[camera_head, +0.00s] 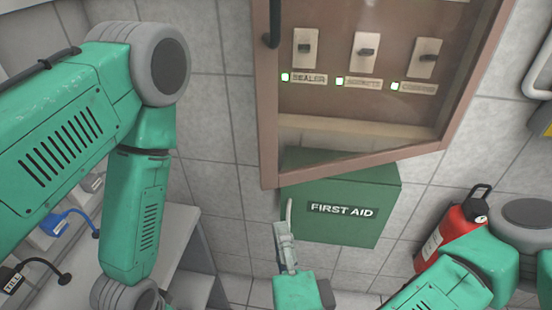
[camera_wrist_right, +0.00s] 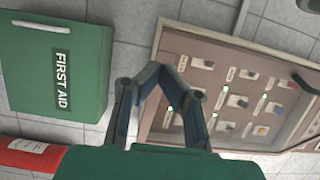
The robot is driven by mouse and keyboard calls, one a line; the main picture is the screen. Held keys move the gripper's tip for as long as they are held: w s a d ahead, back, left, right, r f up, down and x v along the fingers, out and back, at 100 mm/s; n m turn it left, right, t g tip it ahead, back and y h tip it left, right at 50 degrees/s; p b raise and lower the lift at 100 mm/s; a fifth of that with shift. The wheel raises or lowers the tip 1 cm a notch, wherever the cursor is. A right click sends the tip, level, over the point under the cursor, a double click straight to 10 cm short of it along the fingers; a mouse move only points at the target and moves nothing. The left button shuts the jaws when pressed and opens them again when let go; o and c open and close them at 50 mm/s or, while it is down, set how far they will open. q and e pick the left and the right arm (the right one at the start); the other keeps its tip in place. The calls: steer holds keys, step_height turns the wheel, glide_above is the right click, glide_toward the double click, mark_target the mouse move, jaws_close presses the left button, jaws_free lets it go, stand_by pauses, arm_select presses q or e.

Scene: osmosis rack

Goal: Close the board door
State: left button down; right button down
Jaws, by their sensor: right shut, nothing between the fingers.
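The board door (camera_head: 267,110) is a brown frame with a clear pane, at the upper middle of the head view. Its dark handle (camera_head: 272,30) is on the left side. The door's lower left corner seems to stand out from the wall, so it looks partly open. Switches with green lights show through the pane. In the wrist view the brown frame (camera_wrist_right: 150,120) is at the right. My right gripper (camera_head: 288,212) is shut and empty, below the door's lower left corner and in front of the first aid box. It also shows in the wrist view (camera_wrist_right: 154,70). My left gripper is outside the picture.
A green first aid box (camera_head: 375,200) hangs on the tiled wall below the door. A red fire extinguisher (camera_head: 455,225) is at the right. My left arm covers much of the left side, above a light bench (camera_head: 185,225) with blue and black items.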

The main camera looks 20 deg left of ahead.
mark_target(275, 188)
steer(key=p+x, duration=0.1)
steer(key=x, duration=0.5)
steer(key=p+x, duration=0.2)
steer(key=x, duration=0.4)
steer(key=shift+w+d+r, duration=0.1)
steer(key=shift+w+d, duration=0.05)
steer(key=shift+w, duration=0.1)
steer(key=shift+w+a, duration=0.25)
steer(key=shift+w, duration=0.15)
steer(key=d+b+x, duration=0.1)
steer(key=b+x, duration=0.4)
steer(key=x, duration=0.7)
steer(key=shift+w, duration=0.7)
